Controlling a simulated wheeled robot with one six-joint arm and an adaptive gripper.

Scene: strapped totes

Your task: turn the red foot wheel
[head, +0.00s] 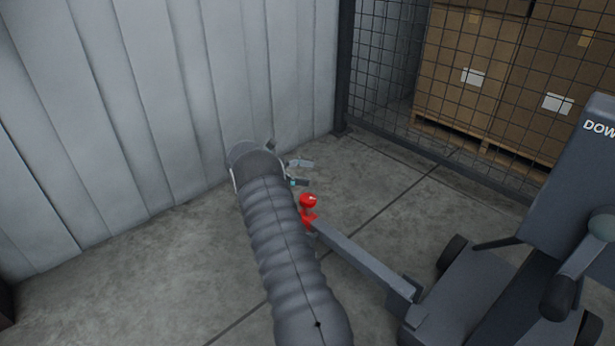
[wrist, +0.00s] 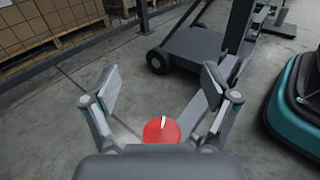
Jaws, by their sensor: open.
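The red foot wheel (head: 309,201) is a small red knob with a white mark on its top, on a red stem at the end of a grey outrigger bar (head: 360,262). In the wrist view the red foot wheel (wrist: 162,130) shows low in the middle, its near edge hidden by my gripper's body. My gripper (head: 300,172) is open, its fingers apart just beyond and left of the wheel in the head view. In the wrist view my gripper (wrist: 157,85) has one finger on each side, with the wheel between their bases in the picture. I cannot tell whether anything touches.
A wheeled grey machine (head: 480,290) stands at right, joined to the bar. A mesh fence (head: 400,75) with boxes (head: 470,75) behind it is at the back right. A pale panelled wall (head: 170,100) is at left. A teal-and-black rounded body (wrist: 295,110) is at the wrist view's right.

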